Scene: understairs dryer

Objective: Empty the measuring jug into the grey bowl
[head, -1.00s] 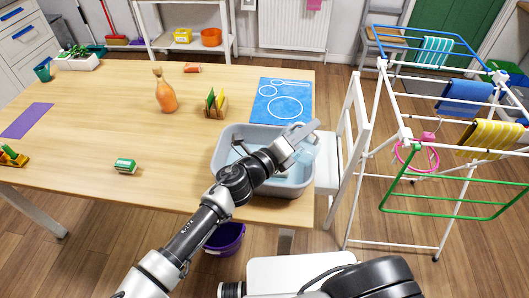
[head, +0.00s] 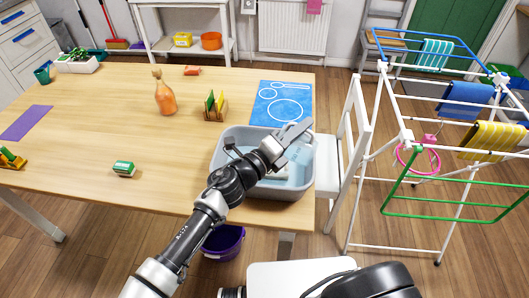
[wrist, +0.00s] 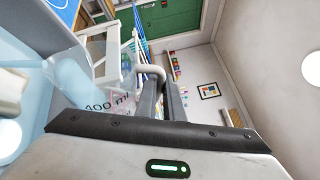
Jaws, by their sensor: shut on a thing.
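The grey bowl (head: 222,172), a rectangular tub, stands at the table's right front corner with pale bluish contents in it. My gripper (head: 297,133) is over its right side, shut on the clear measuring jug (head: 300,158). The jug hangs at the bowl's right inner side. In the wrist view my gripper (wrist: 160,85) has its fingers at a pale handle, and the jug (wrist: 108,104) shows a "100 ml" mark and looks tilted. Pale blue shows beside it. I cannot tell whether liquid is running out or how much is inside.
A blue mat (head: 264,112) lies behind the bowl. A sponge rack (head: 214,108), an orange bottle (head: 165,95) and a green-and-white block (head: 124,168) stand to the left. A white chair (head: 347,150) and a drying rack (head: 402,150) stand right of the table.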

